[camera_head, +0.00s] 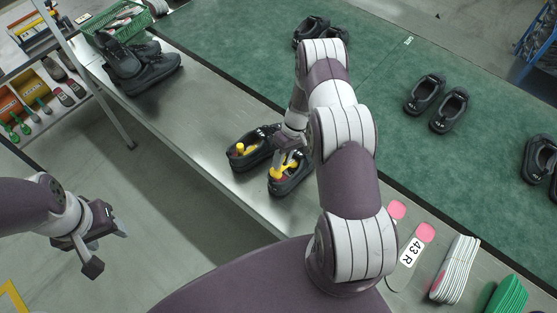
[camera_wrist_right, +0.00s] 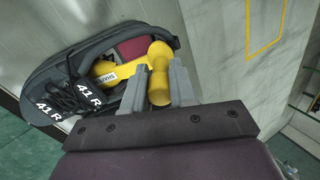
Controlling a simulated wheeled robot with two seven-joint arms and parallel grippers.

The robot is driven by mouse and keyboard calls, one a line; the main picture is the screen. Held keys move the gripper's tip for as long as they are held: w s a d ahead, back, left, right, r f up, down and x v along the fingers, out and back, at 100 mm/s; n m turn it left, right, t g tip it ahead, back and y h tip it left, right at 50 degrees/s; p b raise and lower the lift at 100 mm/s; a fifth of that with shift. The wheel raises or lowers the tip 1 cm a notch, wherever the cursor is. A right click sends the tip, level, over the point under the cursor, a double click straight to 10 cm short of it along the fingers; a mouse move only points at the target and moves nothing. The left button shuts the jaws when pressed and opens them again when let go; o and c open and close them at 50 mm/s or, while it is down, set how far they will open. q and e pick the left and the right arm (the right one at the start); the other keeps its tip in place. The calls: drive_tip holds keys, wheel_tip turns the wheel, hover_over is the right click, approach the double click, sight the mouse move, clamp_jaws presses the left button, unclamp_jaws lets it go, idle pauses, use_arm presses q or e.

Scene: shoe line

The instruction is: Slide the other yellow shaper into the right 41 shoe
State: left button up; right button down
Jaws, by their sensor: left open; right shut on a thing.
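The black right 41 shoe (camera_head: 291,187) stands on the metal bench edge; it is marked 41 R in the right wrist view (camera_wrist_right: 38,78). A yellow shaper (camera_wrist_right: 120,70) lies in its opening, its front part inside and its knob end at the heel side. It also shows in the head view (camera_head: 277,174). My right gripper (camera_wrist_right: 160,88) is shut on the shaper's knob. The other black shoe (camera_head: 262,152) stands beside it on the left, with a yellow shaper (camera_head: 239,149) in it. My left gripper (camera_head: 108,250) is open and empty, over the floor at the left.
More black shoes (camera_head: 141,70) stand at the bench's upper left near a green crate (camera_head: 118,24). Shoe pairs (camera_head: 437,103) lie on the green belt (camera_head: 235,45). Bare bench lies left of the shoes.

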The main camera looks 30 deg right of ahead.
sight(278, 172)
drive_tip(key=f+h, duration=0.1)
drive_tip(key=a+f+h, duration=0.1)
drive_tip(key=f+t+h, duration=0.1)
drive_tip(key=shift+s+a+f+b, duration=0.2)
drive_tip(key=shift+s+f+b, duration=0.05)
drive_tip(key=shift+f+b, duration=0.15)
drive_tip(key=shift+s+f+h+p, duration=0.1)
drive_tip(key=shift+f+h+p, duration=0.1)
drive_tip(key=shift+h+p, duration=0.15)
drive_tip(key=shift+a+f+h, duration=0.15)
drive_tip(key=shift+f+h, duration=0.1)
drive_tip(key=shift+f, duration=0.4)
drive_tip(key=c, duration=0.8)
unclamp_jaws()
drive_tip(key=shift+r, duration=0.1)
drive_tip(key=shift+r+p, duration=1)
drive_tip(key=shift+r, duration=0.4)
drive_tip(key=shift+r, duration=0.15)
